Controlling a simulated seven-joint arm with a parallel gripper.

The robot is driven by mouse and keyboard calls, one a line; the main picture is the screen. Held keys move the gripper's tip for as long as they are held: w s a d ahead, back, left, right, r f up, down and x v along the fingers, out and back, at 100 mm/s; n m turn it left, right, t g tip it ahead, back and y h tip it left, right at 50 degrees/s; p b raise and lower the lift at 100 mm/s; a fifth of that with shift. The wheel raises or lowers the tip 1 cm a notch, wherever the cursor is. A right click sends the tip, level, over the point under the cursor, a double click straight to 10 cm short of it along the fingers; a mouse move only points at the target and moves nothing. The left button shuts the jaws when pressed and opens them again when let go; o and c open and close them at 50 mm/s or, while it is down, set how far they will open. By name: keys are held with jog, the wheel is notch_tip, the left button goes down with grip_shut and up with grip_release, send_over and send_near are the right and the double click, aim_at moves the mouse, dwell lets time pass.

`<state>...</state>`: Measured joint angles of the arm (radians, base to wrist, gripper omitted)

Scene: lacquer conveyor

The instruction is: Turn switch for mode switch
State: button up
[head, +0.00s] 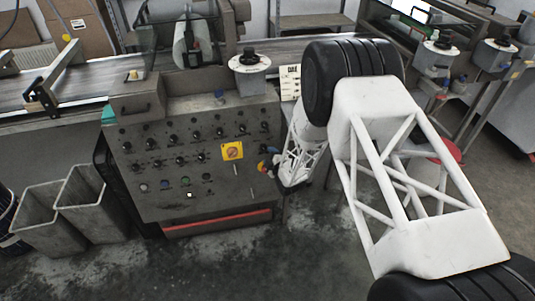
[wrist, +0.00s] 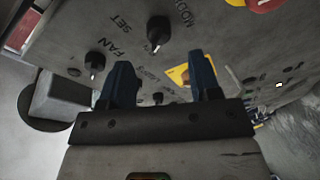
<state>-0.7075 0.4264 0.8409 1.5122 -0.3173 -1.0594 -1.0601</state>
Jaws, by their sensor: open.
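The grey control panel (head: 150,165) stands at centre left in the head view, with rows of small black knobs on its sloped face. In the wrist view, a black rotary knob (wrist: 158,30) sits beside lettering that reads "MOD", its end cut off by the picture edge. Another black knob (wrist: 95,60) is by the words "FAN" and "SET". I cannot tell for certain which knob each label belongs to. My gripper (wrist: 162,76) is open and empty in front of the panel, its blue fingers apart below the "MOD" knob. In the head view my gripper (head: 268,160) is at the panel's right edge.
A yellow plate with a red switch (head: 232,151) is on the panel's right part. A yellow label (wrist: 179,75) shows between my fingers. The conveyor (head: 90,75) runs behind the panel. Grey bins (head: 85,205) stand at left. The floor in front is clear.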

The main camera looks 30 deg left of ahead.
jog(key=shift+v, duration=1.2)
jog(key=shift+r, duration=0.1)
